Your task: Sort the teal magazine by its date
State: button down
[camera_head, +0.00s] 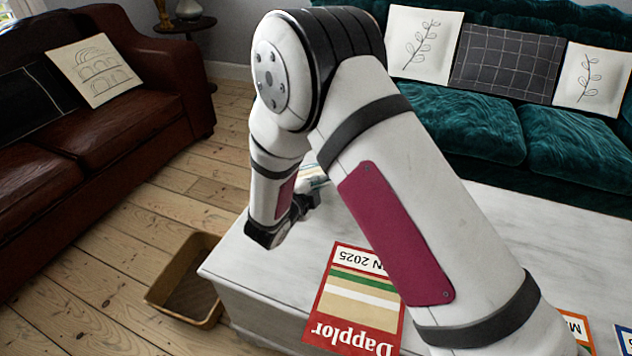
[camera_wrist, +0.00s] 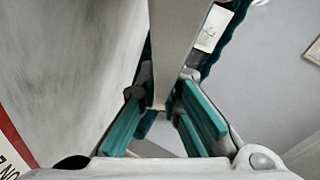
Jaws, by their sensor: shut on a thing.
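My gripper (camera_head: 306,200) is near the far left end of the white table, largely behind my own arm in the head view. In the wrist view its teal-padded fingers (camera_wrist: 162,112) are closed on a thin, pale grey-beige flat thing (camera_wrist: 178,45), seen nearly edge-on. A small part of a pale, teal-tinted magazine (camera_head: 314,180) shows beside the gripper in the head view. I take it to be the held teal magazine; its cover and date cannot be read. A red magazine (camera_head: 350,305), "Dapplor", lies upside down to the view, its date ending "N 2025".
A tan bin (camera_head: 160,293) stands on the floorboards by the left end of the white table (camera_head: 245,285). Parts of an orange magazine (camera_head: 578,328) and a blue-edged one (camera_head: 624,338) show at right. A brown sofa (camera_head: 90,150) and a teal sofa (camera_head: 450,120) stand around.

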jog(key=shift+m+t, duration=0.7)
jog(key=shift+t, duration=0.2)
jog(key=shift+s+d+f+b, duration=0.15)
jog(key=shift+s+f+b, duration=0.15)
jog(key=shift+f+b, duration=0.55)
jog(key=shift+s+d+f+b, duration=0.15)
jog(key=shift+s+f+b, duration=0.2)
jog(key=shift+f+b, duration=0.55)
jog(key=shift+s+d+f+b, duration=0.15)
jog(key=shift+s+f+b, duration=0.3)
jog(key=shift+b, duration=0.7)
jog(key=shift+w+f, duration=0.1)
jog(key=shift+w, duration=0.05)
jog(key=c, duration=1.7)
grip_release()
jog(key=shift+s+d+r+p, duration=0.45)
jog(key=shift+s+d+p, duration=0.2)
jog(key=shift+s, duration=0.65)
jog(key=shift+s+d+r+p, duration=0.45)
jog(key=shift+s+d+p, duration=0.25)
jog(key=shift+s, duration=0.65)
jog(key=shift+s+d+r+p, duration=0.5)
jog(key=shift+s+p, duration=0.25)
jog(key=shift+s, duration=0.55)
